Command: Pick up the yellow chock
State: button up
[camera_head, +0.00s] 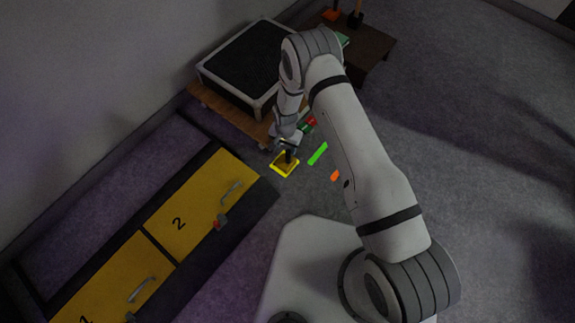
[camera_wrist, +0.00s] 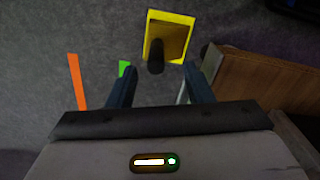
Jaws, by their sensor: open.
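The yellow chock (camera_head: 283,165) lies on the grey carpet within a bright yellow outline, near the corner of a low wooden board. In the wrist view the chock (camera_wrist: 171,38) is a yellow block with a dark upright peg or handle (camera_wrist: 156,58) on its near side. My gripper (camera_head: 290,150) is just above the chock in the head view. In the wrist view my gripper (camera_wrist: 160,72) is open, its two dark fingers apart on either side below the chock. Nothing is held between them. Whether a finger touches the handle I cannot tell.
A black case with a pale rim (camera_head: 206,75) rests on the wooden board (camera_head: 232,115). Yellow drawers (camera_head: 190,205) with handles stand at the left. Green (camera_head: 318,154) and orange (camera_head: 335,176) strips lie on the floor. Carpet to the right is clear.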

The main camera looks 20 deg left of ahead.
aim_at(288, 152)
jog(key=f+b, duration=0.1)
jog(key=f, duration=0.1)
jog(key=f+b, duration=0.1)
jog(key=f, duration=0.1)
jog(key=f+b, duration=0.1)
jog(key=f, duration=0.2)
jog(key=shift+w+d, duration=0.35)
jog(key=shift+d, duration=0.05)
jog(key=shift+r, duration=0.1)
jog(key=shift+c, duration=0.5)
grip_shut()
